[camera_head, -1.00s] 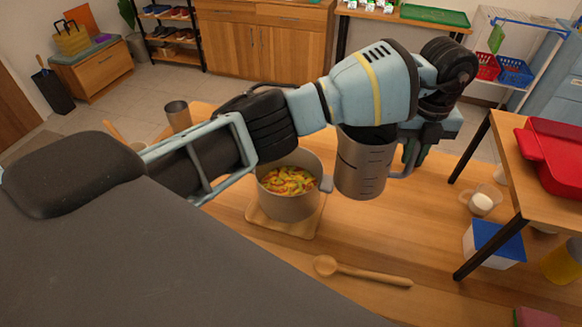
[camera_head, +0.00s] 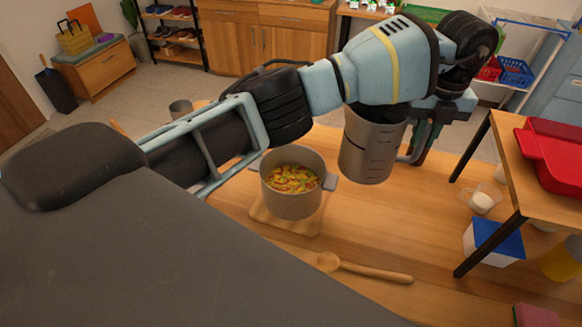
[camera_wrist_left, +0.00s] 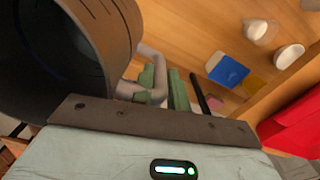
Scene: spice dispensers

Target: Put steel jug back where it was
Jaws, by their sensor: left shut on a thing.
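The steel jug (camera_head: 368,150) is a grey metal cylinder with marks on its side and a handle at its right. My left gripper (camera_head: 420,142) is shut on the jug's handle, and the jug looks upright, behind and right of the pot. Whether its base touches the table is hard to tell. In the left wrist view, the jug (camera_wrist_left: 98,40) fills the upper left and its handle (camera_wrist_left: 157,72) lies between the green fingers of my left gripper (camera_wrist_left: 160,85). My right gripper is out of view.
A pot of chopped vegetables (camera_head: 292,200) stands on a wooden board (camera_head: 285,228). A wooden spoon (camera_head: 365,271) lies in front. A metal cup (camera_head: 180,108) is partly hidden behind my arm. At right are a blue-lidded box (camera_head: 493,240), a small jar (camera_head: 482,203) and a raised shelf with a red tray (camera_head: 555,150).

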